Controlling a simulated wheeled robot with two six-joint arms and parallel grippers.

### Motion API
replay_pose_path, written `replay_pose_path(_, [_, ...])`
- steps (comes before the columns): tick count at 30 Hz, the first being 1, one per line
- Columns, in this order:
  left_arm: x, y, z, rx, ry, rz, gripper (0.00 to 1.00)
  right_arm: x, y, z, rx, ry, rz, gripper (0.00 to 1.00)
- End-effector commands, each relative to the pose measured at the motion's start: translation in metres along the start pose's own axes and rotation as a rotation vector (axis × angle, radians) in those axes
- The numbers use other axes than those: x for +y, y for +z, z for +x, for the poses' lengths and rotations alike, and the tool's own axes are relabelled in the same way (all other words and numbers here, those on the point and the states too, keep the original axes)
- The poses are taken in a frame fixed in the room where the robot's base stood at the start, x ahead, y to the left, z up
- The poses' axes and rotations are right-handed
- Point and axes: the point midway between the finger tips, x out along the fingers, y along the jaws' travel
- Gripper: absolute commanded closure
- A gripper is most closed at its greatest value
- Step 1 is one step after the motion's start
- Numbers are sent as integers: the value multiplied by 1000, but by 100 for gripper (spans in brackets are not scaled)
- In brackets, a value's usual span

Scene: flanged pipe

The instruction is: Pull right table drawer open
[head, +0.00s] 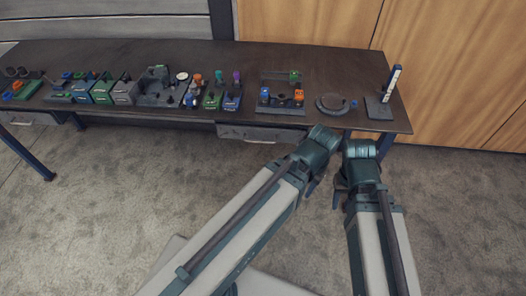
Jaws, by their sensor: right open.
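The dark table (330,60) has a grey right drawer (275,133) under its front edge, with a small handle low on its face. The drawer front sits close under the tabletop and looks closed. My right gripper (342,194) is open, in front of the table and to the right of the drawer, apart from the handle. My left gripper (311,188) is just left of it, below the drawer's right end; its jaws are too hidden to read. The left wrist is near the drawer's right end; I cannot tell whether they touch.
A second drawer (28,118) is at the table's left end. Several coloured fixtures stand along the tabletop, with a grey ring (332,104) and a post on a base (380,107) at the right. A blue table leg (28,154) stands at left.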

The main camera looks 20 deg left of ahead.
Motion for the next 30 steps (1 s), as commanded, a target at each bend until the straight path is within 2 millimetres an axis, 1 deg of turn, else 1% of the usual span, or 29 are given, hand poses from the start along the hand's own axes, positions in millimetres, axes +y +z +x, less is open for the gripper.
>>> replay_pose_path(1, [-2, -4, 38, 4, 4, -15, 56, -4, -2, 37, 0, 1, -1, 50])
replay_pose_path(2, [-4, -5, 50, 6, 7, -23, 56, -5, -3, 49, 0, 1, -1, 50])
replay_pose_path(3, [-7, -7, 66, 9, 12, -36, 56, -6, -4, 65, 0, 1, -1, 50])
replay_pose_path(8, [-18, -15, 127, 25, 25, -82, 56, -11, -8, 124, 0, 3, -1, 50])
replay_pose_path(9, [-21, -16, 142, 28, 29, -93, 56, -13, -8, 138, 0, 4, -2, 50])
replay_pose_path(11, [-25, -19, 164, 33, 34, -111, 56, -15, -10, 160, 0, 4, -2, 50])
replay_pose_path(12, [-28, -20, 179, 37, 37, -122, 56, -16, -10, 175, 0, 5, -2, 50])
replay_pose_path(14, [-33, -23, 201, 43, 42, -139, 56, -18, -12, 196, 0, 5, -2, 50])
replay_pose_path(15, [-36, -24, 216, 48, 44, -150, 56, -19, -12, 211, 0, 6, -2, 50])
replay_pose_path(17, [-41, -27, 238, 54, 46, -167, 56, -21, -14, 233, 0, 6, -3, 50])
replay_pose_path(18, [-44, -29, 253, 58, 46, -177, 56, -22, -15, 247, 0, 7, -3, 50])
replay_pose_path(21, [-54, -33, 288, 67, 39, -201, 56, -25, -17, 281, 1, 8, -3, 50])
replay_pose_path(24, [-64, -37, 316, 75, 19, -217, 56, -28, -18, 309, 1, 9, -4, 50])
replay_pose_path(30, [-89, -47, 362, 85, -70, -221, 56, -32, -21, 354, 1, 10, -4, 50])
